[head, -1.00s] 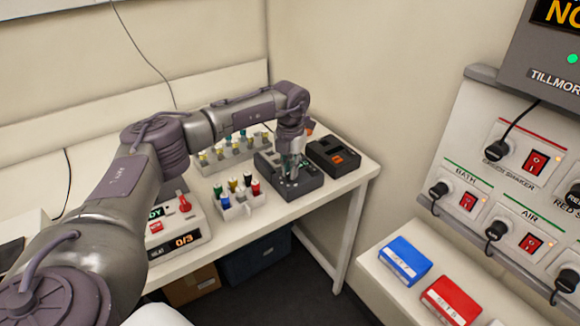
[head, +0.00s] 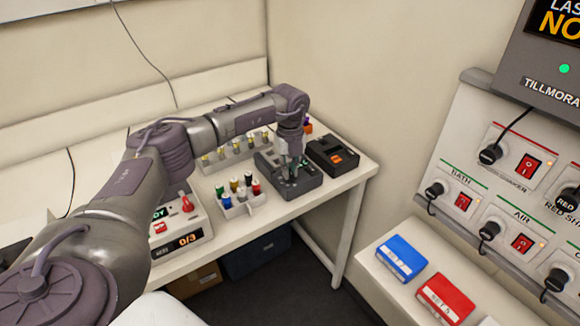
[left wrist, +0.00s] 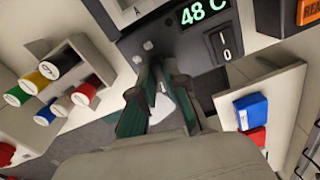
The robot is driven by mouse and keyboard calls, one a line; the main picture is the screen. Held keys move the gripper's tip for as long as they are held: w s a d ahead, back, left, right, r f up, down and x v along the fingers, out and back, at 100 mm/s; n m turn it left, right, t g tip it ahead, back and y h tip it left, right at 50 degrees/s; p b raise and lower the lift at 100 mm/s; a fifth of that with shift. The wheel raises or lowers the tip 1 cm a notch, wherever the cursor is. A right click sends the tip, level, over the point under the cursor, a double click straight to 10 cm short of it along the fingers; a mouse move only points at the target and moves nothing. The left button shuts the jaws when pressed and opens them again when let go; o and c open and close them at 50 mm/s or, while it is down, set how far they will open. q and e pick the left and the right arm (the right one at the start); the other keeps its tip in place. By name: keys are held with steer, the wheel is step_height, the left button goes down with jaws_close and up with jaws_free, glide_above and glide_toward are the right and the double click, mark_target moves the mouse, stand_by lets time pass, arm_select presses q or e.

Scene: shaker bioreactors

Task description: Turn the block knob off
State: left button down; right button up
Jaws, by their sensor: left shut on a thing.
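The block heater (head: 307,184) is a dark grey box on the bench near its right end. My left gripper (head: 290,172) points down onto its top. In the left wrist view the gripper (left wrist: 160,88) is shut on a pale knob (left wrist: 166,108) between its green-padded fingers. A small dark mark shows on the knob; the fingers hide part of it. Beyond it on the heater's panel (left wrist: 187,58), a green display (left wrist: 207,15) reads 48 C, and a black rocker switch (left wrist: 224,42) is marked I and 0. My right gripper is not in view.
A rack of coloured-cap tubes (head: 240,206) stands just left of the heater, and a longer vial rack (head: 232,156) behind. A black device (head: 332,155) with an orange button sits close on the right. A counter box (head: 182,235) is farther left.

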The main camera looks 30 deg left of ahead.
arm_select(q)
steer(key=shift+w+a+r+n, duration=0.1)
steer(key=shift+r+n, duration=0.05)
steer(key=shift+n, duration=0.85)
steer(key=shift+p, duration=0.3)
steer(key=c, duration=1.2)
jaws_free()
step_height(320, 180, up, 12)
steer(key=shift+f, duration=0.1)
